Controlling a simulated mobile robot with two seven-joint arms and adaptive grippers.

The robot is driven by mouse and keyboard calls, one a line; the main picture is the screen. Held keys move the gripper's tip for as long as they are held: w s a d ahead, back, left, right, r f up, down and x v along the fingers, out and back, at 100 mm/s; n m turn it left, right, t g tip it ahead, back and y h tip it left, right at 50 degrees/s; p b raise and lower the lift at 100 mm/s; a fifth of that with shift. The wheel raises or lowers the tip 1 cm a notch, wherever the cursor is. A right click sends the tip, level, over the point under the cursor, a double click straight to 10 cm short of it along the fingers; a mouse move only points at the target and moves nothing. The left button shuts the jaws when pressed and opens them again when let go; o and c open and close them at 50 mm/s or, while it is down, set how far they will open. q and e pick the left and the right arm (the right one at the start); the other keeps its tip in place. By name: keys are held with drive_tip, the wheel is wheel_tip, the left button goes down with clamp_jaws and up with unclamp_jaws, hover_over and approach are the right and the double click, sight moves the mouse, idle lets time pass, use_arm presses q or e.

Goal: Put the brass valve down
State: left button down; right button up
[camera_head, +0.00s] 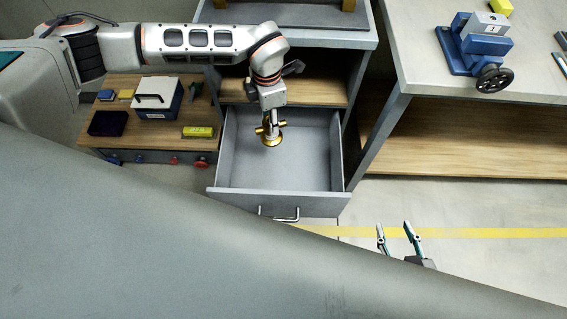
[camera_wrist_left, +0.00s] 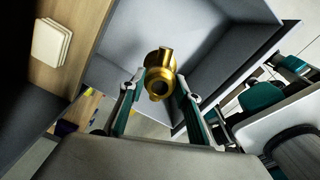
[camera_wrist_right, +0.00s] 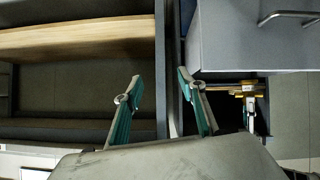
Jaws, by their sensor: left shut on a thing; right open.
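The brass valve (camera_head: 272,133) is a gold fitting with a round flange and a side stub. My left gripper (camera_head: 271,115) is shut on it and holds it over the open grey drawer (camera_head: 228,150). In the left wrist view the valve (camera_wrist_left: 160,75) sits between the fingertips (camera_wrist_left: 160,85), with its round bore facing the camera and the drawer interior behind it. Whether it touches the drawer floor cannot be told. My right gripper (camera_head: 398,236) is open and empty, out in front of the drawer and to its right; it also shows in the right wrist view (camera_wrist_right: 158,88).
A wooden shelf (camera_head: 150,119) left of the drawer holds a white and dark box (camera_head: 157,98), a yellow item (camera_head: 198,132) and small things. A workbench (camera_head: 425,50) at right bears a blue vise (camera_head: 478,45). The drawer floor around the valve looks clear.

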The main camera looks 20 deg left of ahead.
sight(280, 133)
use_arm(q)
drive_tip(key=f+n+b, duration=0.1)
drive_tip(key=f+n, duration=0.2)
drive_tip(key=n, duration=0.1)
drive_tip(key=w+d+f+n+b, duration=0.1)
drive_tip(key=f+n, duration=0.2)
drive_tip(key=d+f+n+b, duration=0.1)
drive_tip(key=f+n, duration=0.3)
drive_tip(key=shift+w+d+f+n+b, duration=0.1)
drive_tip(key=shift+w+d+n+b, duration=0.05)
drive_tip(key=shift+w+n+b, duration=0.2)
drive_tip(key=shift+n, duration=0.85)
wheel_tip(280, 133, down, 10)
drive_tip(key=b, duration=0.4)
drive_tip(key=shift+d+f, duration=0.1)
drive_tip(key=shift+f, duration=0.1)
drive_tip(key=shift+w+f, duration=0.2)
drive_tip(key=shift+f, duration=0.1)
drive_tip(key=shift+r, duration=0.15)
use_arm(e)
drive_tip(key=a, duration=0.1)
drive_tip(key=a+f, duration=0.2)
drive_tip(key=shift+w+f+y, duration=0.1)
drive_tip(key=shift+w+y, duration=0.15)
drive_tip(key=shift+y, duration=0.15)
